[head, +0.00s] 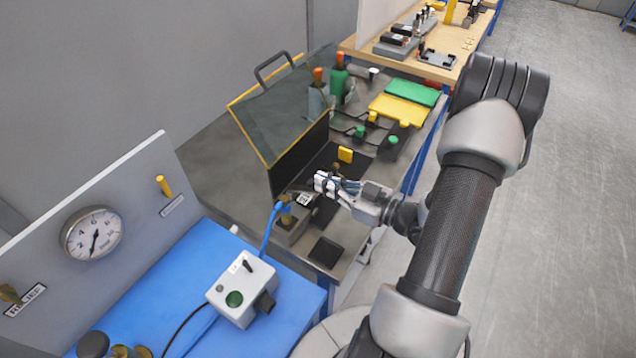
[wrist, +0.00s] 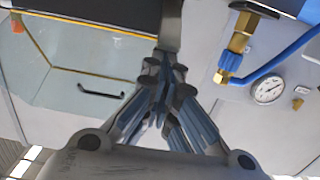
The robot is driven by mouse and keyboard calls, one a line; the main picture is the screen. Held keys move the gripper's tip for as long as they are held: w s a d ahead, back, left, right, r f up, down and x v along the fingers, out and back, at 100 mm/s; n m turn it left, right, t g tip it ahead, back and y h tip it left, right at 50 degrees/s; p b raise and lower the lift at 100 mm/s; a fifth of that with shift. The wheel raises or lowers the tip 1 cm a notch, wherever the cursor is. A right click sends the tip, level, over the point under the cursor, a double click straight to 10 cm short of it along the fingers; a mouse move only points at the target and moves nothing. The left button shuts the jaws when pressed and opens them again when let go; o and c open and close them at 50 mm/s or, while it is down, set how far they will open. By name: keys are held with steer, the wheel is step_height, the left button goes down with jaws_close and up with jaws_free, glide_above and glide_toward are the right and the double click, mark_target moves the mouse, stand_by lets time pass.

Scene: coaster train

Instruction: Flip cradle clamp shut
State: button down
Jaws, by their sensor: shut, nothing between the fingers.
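My gripper (head: 326,183) is shut and empty at the front of the open black enclosure on the grey bench. Its closed fingers (wrist: 163,72) also show in the wrist view, with a dark grey bar (wrist: 171,25) just beyond the tips. I cannot tell whether they touch it. The cradle clamp is not clearly made out; my gripper hides part of the area around it. A grey block with a brass fitting (head: 286,218) and a blue hose stands just left of my gripper. A small yellow block (head: 345,154) sits behind my gripper.
A clear hood (head: 275,110) with yellow edges and a black handle stands raised behind. A control box (head: 241,289) sits on the blue bench at front left. A pressure gauge (head: 92,233) is on the grey panel. Yellow (head: 398,109) and green trays lie farther back.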

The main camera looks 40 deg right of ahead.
steer(key=shift+s+d+f+b, duration=0.15)
steer(key=shift+s+f+b, duration=0.3)
steer(key=shift+f, duration=0.7)
steer(key=shift+s+d+f+b, duration=0.2)
steer(key=shift+s+f+b, duration=0.25)
steer(key=shift+f, duration=0.75)
steer(key=shift+s+d+f+b, duration=0.15)
steer(key=shift+s+f+b, duration=0.15)
steer(key=shift+f+b, duration=0.6)
steer(key=shift+f+p, duration=0.3)
steer(key=v, duration=1.2)
